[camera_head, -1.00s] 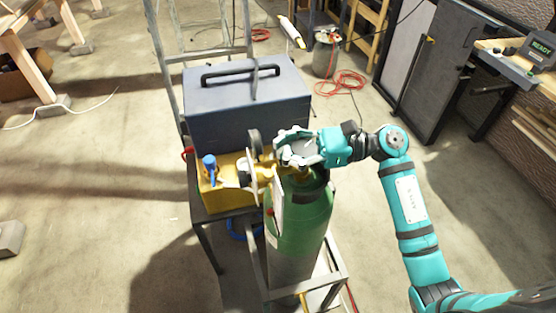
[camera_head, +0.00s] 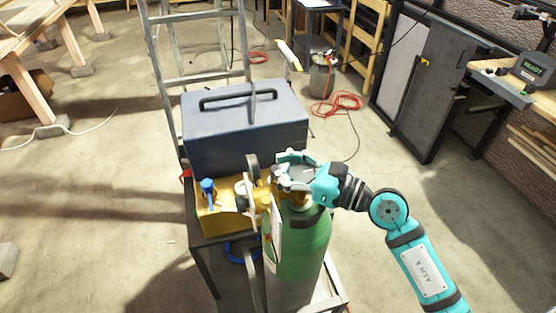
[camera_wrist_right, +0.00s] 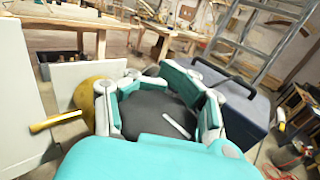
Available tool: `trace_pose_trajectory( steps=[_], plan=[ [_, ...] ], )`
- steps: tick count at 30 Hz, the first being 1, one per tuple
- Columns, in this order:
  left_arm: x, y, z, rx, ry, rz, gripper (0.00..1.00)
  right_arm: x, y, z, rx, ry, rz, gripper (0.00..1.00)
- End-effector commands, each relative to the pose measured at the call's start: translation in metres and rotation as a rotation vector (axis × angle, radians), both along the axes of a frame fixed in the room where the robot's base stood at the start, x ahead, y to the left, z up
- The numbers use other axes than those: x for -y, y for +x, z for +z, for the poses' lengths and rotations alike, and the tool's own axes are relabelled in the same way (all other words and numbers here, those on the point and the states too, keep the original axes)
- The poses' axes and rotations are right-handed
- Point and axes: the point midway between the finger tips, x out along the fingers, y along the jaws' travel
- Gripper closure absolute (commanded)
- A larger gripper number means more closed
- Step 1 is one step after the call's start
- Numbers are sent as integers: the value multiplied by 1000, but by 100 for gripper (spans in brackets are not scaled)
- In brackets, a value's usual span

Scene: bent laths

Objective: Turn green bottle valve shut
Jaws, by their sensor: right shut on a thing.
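The green bottle (camera_head: 300,245) stands upright in a metal frame, with a brass valve and regulator gauges at its top. A gauge (camera_head: 243,188) faces left of the valve. My right gripper (camera_head: 297,168) is over the bottle's top, its fingers closed around the valve's dark handwheel. In the right wrist view the fingers (camera_wrist_right: 158,92) wrap a dark round handwheel (camera_wrist_right: 160,118) that has a pale mark on it. The gripper hides much of the valve in the head view. My left gripper is not in view.
A blue-grey toolbox (camera_head: 245,135) stands just behind the bottle. A yellow box (camera_head: 220,217) with a blue-topped item (camera_head: 208,187) is to its left. A ladder (camera_head: 157,75) stands behind, and a red hose (camera_head: 337,103) lies on the floor.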

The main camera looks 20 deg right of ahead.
Motion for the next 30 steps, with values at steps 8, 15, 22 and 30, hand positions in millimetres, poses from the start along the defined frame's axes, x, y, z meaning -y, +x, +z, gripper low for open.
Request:
trace_pose_trajectory(
  steps=[8, 15, 22, 30],
  plan=[
    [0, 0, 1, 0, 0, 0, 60, 1, 0, -2, -2, -6, -12, 100],
    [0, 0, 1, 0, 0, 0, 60, 1, 0, -3, -4, -6, -10, 83],
    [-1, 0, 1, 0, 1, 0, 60, 0, 0, -2, -3, -4, -9, 53],
    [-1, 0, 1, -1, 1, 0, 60, 0, 0, -2, -3, -2, -9, 43]
  ],
)
